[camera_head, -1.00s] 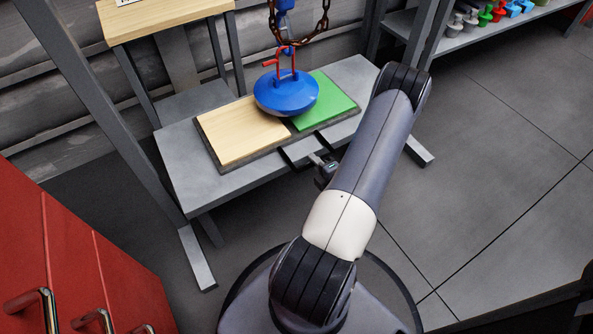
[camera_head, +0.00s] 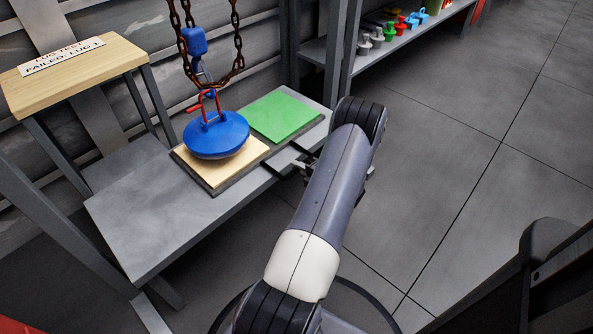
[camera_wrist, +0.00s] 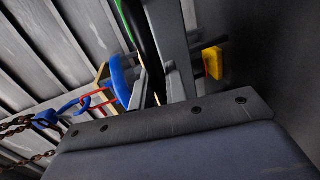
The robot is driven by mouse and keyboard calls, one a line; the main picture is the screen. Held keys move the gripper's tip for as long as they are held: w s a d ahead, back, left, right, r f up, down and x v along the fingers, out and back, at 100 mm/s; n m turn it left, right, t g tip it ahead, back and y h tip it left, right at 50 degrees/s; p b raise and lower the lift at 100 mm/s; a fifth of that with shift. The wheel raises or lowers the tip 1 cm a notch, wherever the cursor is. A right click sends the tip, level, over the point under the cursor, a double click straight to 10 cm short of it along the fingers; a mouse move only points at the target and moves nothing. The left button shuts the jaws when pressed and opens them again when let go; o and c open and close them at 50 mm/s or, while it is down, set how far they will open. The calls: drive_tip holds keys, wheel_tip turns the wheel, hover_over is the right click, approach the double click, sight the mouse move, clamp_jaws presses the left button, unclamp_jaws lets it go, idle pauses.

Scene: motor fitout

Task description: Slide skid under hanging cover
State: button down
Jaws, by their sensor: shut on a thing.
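The blue domed cover (camera_head: 216,135) hangs from a rusty chain by a red clamp (camera_head: 208,105); it also shows in the wrist view (camera_wrist: 119,81). The skid is a flat dark board with a pale wood pad (camera_head: 245,160) on the left and a green pad (camera_head: 283,115) on the right. The cover is over the wood pad; I cannot tell whether they touch. My gripper (camera_head: 294,167) is shut on the skid's dark handle at the front edge, partly hidden by my arm. The green pad's edge shows in the wrist view (camera_wrist: 124,18).
The skid lies on a grey bench (camera_head: 150,215), bare on its left. A wooden stand (camera_head: 80,72) at the back left bears a sign reading "LUG TEST FAILED: LUG 1". A shelf (camera_head: 400,42) with several coloured parts stands at the back right.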

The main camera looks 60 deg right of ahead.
drive_tip(key=shift+d, duration=0.3)
drive_tip(key=c, duration=1.5)
unclamp_jaws()
drive_tip(key=shift+s, duration=0.1)
drive_tip(key=p+v, duration=0.3)
drive_tip(key=v, duration=0.7)
drive_tip(key=shift+s+a, duration=0.15)
drive_tip(key=shift+s, duration=0.2)
